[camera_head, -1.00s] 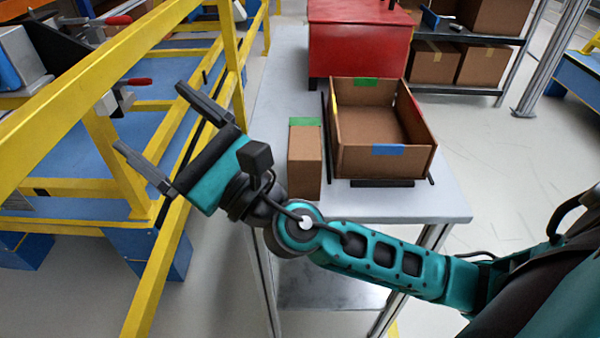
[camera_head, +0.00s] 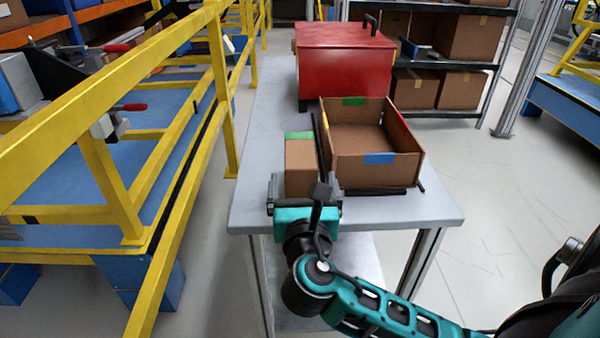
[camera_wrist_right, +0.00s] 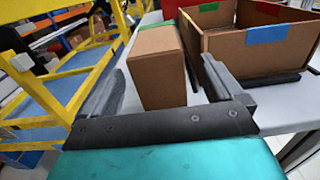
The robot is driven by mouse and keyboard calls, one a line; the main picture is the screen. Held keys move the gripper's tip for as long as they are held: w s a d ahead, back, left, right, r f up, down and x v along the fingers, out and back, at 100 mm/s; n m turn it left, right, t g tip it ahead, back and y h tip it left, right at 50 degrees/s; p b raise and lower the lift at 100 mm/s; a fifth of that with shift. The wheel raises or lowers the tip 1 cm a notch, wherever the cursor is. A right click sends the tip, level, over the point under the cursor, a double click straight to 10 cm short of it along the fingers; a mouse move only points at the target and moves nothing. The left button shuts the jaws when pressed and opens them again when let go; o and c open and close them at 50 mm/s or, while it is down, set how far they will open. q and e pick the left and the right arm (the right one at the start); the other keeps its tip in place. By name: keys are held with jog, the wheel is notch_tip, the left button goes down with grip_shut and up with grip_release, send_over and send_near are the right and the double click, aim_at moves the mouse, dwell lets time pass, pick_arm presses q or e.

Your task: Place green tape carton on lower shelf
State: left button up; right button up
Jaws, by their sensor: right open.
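The green tape carton (camera_head: 300,160) is a small brown box with green tape on its top. It stands upright on the grey table, left of a larger open box. My right gripper (camera_head: 306,187) is at the near side of the carton. In the right wrist view the carton (camera_wrist_right: 158,75) stands beyond and between the open fingers of my right gripper (camera_wrist_right: 160,88), with space at its left side. The fingers are not closed on it. The lower shelf (camera_head: 352,262) appears to be the level under the tabletop, partly hidden by my arm. My left gripper is out of view.
An open brown box (camera_head: 372,170) with coloured tape stands right of the carton, with a black bar between them. A red case (camera_head: 345,65) stands behind. A yellow railing (camera_head: 222,90) runs along the left. A rack with cartons (camera_head: 455,88) is at the back right.

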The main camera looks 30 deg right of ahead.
jog(key=b+x, duration=0.1)
jog(key=x, duration=0.5)
jog(key=shift+w+d+f, duration=0.1)
jog(key=shift+w, duration=0.15)
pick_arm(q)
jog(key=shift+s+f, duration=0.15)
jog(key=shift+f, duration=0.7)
pick_arm(e)
jog(key=c, duration=1.5)
pick_arm(q)
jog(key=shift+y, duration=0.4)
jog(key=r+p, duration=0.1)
jog(key=p, duration=0.1)
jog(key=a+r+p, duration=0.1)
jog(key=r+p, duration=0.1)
jog(key=p, duration=0.1)
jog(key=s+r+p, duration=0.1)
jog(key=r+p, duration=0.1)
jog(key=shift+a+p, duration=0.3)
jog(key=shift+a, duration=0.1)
pick_arm(e)
notch_tip(320, 180, up, 20)
jog(key=shift+r, duration=0.1)
